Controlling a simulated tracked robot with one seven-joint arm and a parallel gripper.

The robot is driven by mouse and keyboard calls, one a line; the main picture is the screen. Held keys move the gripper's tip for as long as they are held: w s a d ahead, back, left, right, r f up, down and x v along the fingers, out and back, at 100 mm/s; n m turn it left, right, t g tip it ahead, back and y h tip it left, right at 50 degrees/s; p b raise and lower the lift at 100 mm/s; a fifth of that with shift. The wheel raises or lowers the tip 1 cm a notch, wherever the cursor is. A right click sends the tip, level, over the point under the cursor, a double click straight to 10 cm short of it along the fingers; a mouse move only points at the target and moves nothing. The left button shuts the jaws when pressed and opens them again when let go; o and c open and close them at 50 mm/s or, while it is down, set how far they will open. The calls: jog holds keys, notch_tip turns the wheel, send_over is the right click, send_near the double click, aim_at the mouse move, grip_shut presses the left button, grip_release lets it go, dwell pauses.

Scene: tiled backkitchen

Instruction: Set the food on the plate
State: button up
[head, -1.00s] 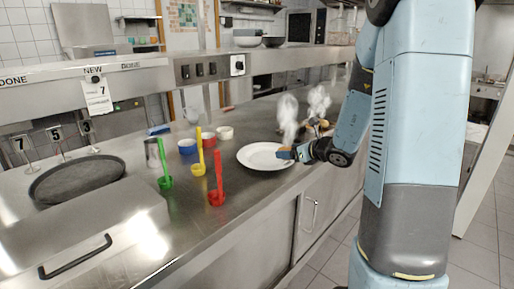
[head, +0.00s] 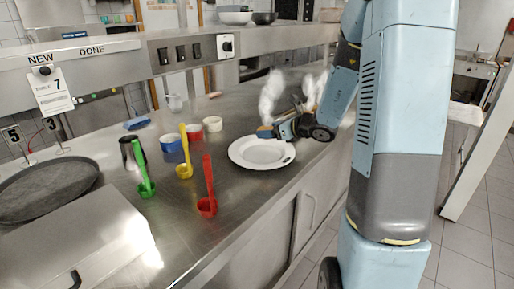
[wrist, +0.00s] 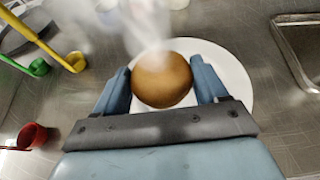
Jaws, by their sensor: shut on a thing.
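A round brown bun (wrist: 161,79) sits between the two blue fingers of my gripper (wrist: 163,84) in the wrist view, with steam rising from it. My gripper is shut on it. The white plate (wrist: 238,82) lies behind and below the bun in that view. In the head view the white plate (head: 241,153) rests on the steel counter. The bun is too small there to make out clearly, and the gap between bun and plate cannot be told.
Red (head: 207,206), yellow (head: 184,171) and green (head: 145,188) ladles stand left of the plate, near several small bowls. A dark round tray (head: 45,188) lies far left. A second steam plume (head: 316,82) rises behind my arm; its source is hidden.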

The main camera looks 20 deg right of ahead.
send_over(259, 153)
notch_tip(259, 153, down, 7)
jog(key=shift+w+f, duration=0.1)
jog(key=shift+f, duration=1.55)
jog(key=o, duration=1.1)
